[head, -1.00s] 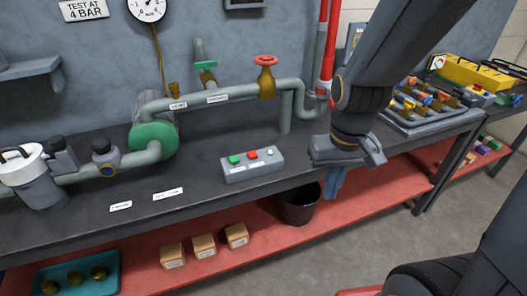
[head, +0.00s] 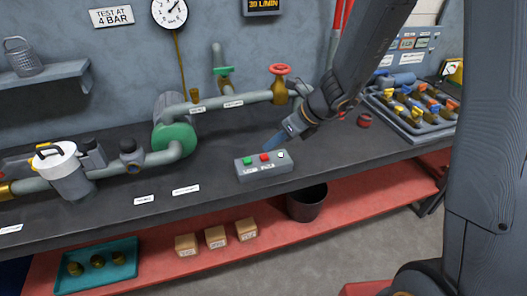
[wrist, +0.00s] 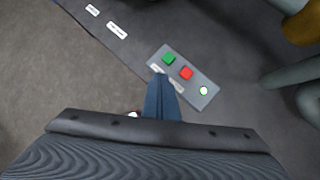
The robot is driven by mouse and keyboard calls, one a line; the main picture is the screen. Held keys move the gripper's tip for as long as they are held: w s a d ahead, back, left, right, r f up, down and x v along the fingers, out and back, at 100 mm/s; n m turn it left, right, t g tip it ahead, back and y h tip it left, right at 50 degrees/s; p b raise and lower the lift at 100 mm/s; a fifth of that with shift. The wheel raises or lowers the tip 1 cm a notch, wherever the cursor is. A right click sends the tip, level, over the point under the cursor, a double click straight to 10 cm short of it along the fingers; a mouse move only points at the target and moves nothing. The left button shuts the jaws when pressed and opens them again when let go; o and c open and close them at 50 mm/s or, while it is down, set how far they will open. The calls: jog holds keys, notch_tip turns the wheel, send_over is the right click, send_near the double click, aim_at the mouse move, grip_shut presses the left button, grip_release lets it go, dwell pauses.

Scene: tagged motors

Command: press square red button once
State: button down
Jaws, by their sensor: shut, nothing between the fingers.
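The square red button (head: 265,157) sits in the middle of a grey control box (head: 262,172) on the dark bench. In the wrist view the fingertips (wrist: 158,80) show beside the box's label edge, near the red button. I see no contact with the button.
Green-flanged pipework (head: 174,137) with a red-wheeled valve (head: 279,85) runs behind the box. A tray of coloured fittings (head: 410,108) stands to the right. A dark bin (head: 306,203) and cardboard boxes (head: 215,238) are below the bench.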

aim_at(267, 158)
jog(key=w+a+r+m+t+p, duration=0.1)
jog(key=w+m+t, duration=0.1)
jog(key=w+m, duration=0.5)
jog(key=shift+r+m+y, duration=0.15)
jog(key=shift+m+y, duration=0.15)
jog(key=shift+m, duration=0.5)
notch_tip(267, 158, down, 9)
jog(key=b, duration=0.7)
jog(key=shift+b, duration=0.3)
dwell(0.9)
jog(key=shift+f+b, duration=0.35)
jog(key=shift+b, duration=0.05)
